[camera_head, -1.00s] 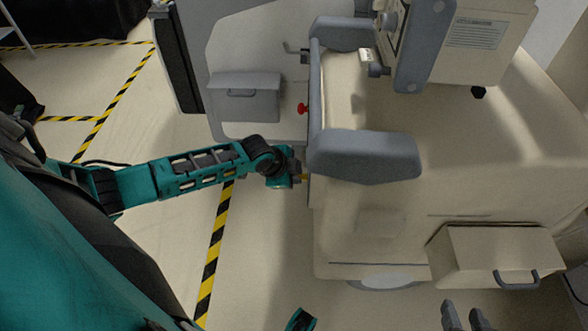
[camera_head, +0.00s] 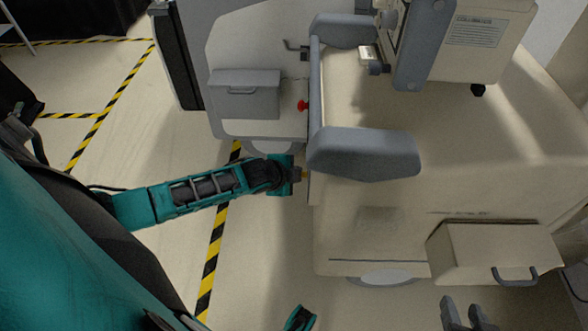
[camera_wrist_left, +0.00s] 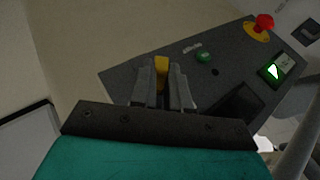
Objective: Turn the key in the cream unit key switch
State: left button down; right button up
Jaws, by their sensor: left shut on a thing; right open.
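The cream unit (camera_head: 365,235) stands at the centre and right of the head view. My left gripper (camera_head: 301,174) reaches its left side, below the grey armrest-like part. In the left wrist view, the left gripper (camera_wrist_left: 163,85) is shut on a yellow key (camera_wrist_left: 161,68) at the dark control panel (camera_wrist_left: 225,65). The fingers hide the key's lower part and its switch, so its turn angle cannot be told. My right gripper (camera_head: 464,314) is open and empty at the bottom edge, apart from the unit.
The panel also carries a green button (camera_wrist_left: 203,57), a red mushroom button (camera_wrist_left: 264,21), a green-lit switch (camera_wrist_left: 273,71) and a dark screen (camera_wrist_left: 238,103). A grey armrest-like part (camera_head: 365,155) overhangs near the left gripper. A drawer box (camera_head: 495,255) sticks out at lower right.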

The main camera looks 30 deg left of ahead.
pick_arm(q)
jog(key=shift+f, duration=0.1)
jog(key=t+y+b, duration=0.1)
jog(key=t+b, duration=0.1)
jog(key=b, duration=0.1)
jog(key=shift+s+d+f+m, duration=0.1)
jog(key=shift+s+d+m, duration=0.05)
jog(key=shift+m, duration=0.15)
jog(key=shift+f, duration=0.1)
